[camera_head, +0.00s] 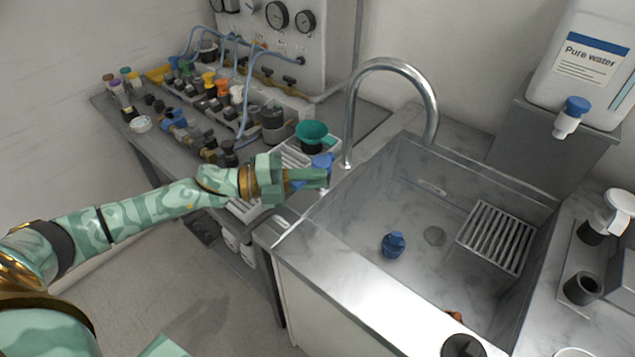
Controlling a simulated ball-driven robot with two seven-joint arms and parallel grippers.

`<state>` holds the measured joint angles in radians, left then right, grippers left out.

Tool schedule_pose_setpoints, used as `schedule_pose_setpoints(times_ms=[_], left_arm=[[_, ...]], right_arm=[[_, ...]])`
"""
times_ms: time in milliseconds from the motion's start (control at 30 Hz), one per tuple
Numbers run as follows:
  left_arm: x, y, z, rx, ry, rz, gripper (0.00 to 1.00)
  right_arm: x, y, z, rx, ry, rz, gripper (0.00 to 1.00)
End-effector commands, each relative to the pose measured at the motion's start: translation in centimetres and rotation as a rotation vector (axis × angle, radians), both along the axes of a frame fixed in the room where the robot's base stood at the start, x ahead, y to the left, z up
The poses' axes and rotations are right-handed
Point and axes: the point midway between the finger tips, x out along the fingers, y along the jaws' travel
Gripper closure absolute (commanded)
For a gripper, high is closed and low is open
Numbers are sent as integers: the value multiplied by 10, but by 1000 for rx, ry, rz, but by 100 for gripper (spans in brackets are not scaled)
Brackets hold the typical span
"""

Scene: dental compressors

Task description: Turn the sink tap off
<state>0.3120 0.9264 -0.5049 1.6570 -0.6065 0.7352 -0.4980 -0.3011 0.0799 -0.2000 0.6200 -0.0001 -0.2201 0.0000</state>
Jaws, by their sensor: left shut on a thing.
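The sink tap (350,112) is a tall chrome gooseneck on the left rim of the sink (375,215). Its spout bends over the basin, and I can make out no stream of water below it. A blue piece (321,160), which looks like the tap's handle, shows at the left of the tap's base. My left gripper (322,177) reaches in from the left, with its fingers at this blue piece. It is shut on it, and the fingers hide its lower part. My right gripper is not in view.
A blue object (393,244) and a slatted rack (496,236) lie in the basin. A teal funnel (312,133) stands just behind my left gripper. A bench with valves and hoses is at the back left. A pure-water container (583,68) stands at the right.

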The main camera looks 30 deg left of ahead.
Motion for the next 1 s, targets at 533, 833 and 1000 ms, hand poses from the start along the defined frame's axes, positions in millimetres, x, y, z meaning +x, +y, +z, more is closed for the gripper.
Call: schedule_pose_setpoints(times_ms=[533,833,1000], left_arm=[[0,2,-1,2,2,-30,100],[0,1,-1,2,1,-30,65],[0,1,0,1,1,-30,65]], right_arm=[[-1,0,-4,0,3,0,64],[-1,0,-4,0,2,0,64],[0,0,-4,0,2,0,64]])
